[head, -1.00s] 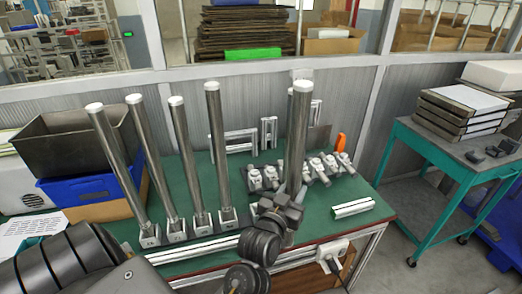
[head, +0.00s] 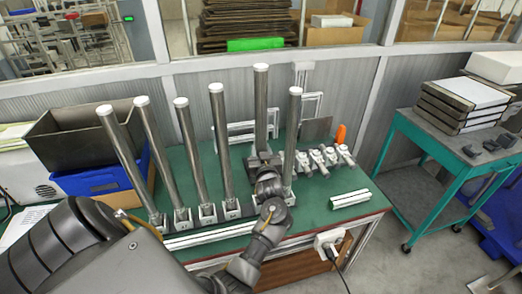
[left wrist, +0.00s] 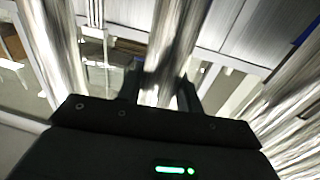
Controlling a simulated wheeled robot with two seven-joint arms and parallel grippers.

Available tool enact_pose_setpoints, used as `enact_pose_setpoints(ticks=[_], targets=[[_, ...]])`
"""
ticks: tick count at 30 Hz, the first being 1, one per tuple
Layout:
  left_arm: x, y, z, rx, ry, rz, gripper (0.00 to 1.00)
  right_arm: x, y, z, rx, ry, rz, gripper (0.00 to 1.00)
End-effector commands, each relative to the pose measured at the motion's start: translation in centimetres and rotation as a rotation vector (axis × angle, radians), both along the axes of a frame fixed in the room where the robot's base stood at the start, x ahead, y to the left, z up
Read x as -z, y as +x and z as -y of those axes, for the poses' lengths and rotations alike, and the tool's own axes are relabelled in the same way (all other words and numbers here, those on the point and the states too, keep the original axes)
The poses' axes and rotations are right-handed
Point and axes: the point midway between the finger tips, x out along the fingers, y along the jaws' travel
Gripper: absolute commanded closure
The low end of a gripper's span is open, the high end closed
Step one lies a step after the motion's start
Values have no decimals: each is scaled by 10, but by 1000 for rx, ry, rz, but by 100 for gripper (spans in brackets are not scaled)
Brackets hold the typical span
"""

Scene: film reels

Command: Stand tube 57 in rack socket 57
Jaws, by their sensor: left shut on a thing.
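My left gripper (head: 264,158) is shut on a tall grey metal tube with a white cap, tube 57 (head: 261,105), and holds it near upright. In the left wrist view the tube (left wrist: 162,60) runs up between the fingers (left wrist: 158,92). Its lower end is hidden behind my gripper and wrist. The rack holds several like tubes on its left (head: 220,140) and one to the right (head: 293,135), each in a metal socket (head: 231,208). The held tube is in the gap between them. Socket 57 is hidden by my wrist, and no numbers are readable. My right gripper is out of view.
The green table (head: 320,205) carries clamp-like parts (head: 330,156) at right, a white-topped bar (head: 350,199) near the right edge and an orange item (head: 340,133). A dark bin (head: 85,137) stands at left. A teal cart (head: 440,150) stands at right.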

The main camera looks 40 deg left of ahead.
Motion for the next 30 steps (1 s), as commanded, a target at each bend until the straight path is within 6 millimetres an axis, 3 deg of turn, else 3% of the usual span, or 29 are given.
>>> enact_pose_setpoints(ticks=[15, 30], targets=[[47, 0, 0, 2, 2, 3, 100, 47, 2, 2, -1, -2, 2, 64], [49, 0, 0, 2, 2, 3, 100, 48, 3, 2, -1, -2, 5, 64]])
